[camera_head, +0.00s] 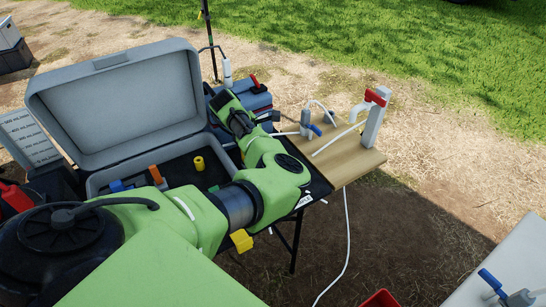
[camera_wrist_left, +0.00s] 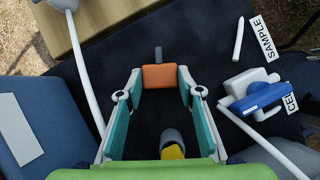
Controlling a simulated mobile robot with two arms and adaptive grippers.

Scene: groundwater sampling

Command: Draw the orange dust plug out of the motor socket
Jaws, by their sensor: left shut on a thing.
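The orange dust plug (camera_wrist_left: 159,76) is a small block in the left wrist view, between the tips of my left gripper (camera_wrist_left: 160,82). The teal-padded fingers are shut on its two sides. A short grey stub (camera_wrist_left: 158,53) shows just beyond the plug, over the dark table top. A grey cylinder with a yellow part (camera_wrist_left: 172,145) lies between the fingers, nearer the palm. I cannot tell which part is the motor socket, or whether the plug is still seated. In the head view my left arm hides the plug. My right gripper is not in view.
An open grey case (camera_head: 120,105) stands left of the arm, holding a yellow cylinder (camera_head: 199,163) and an orange block (camera_head: 155,175). A wooden board (camera_head: 352,163) with valves and tubing is at the right. A blue-handled valve (camera_wrist_left: 262,97) and SAMPLE label (camera_wrist_left: 264,38) lie right of the gripper.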

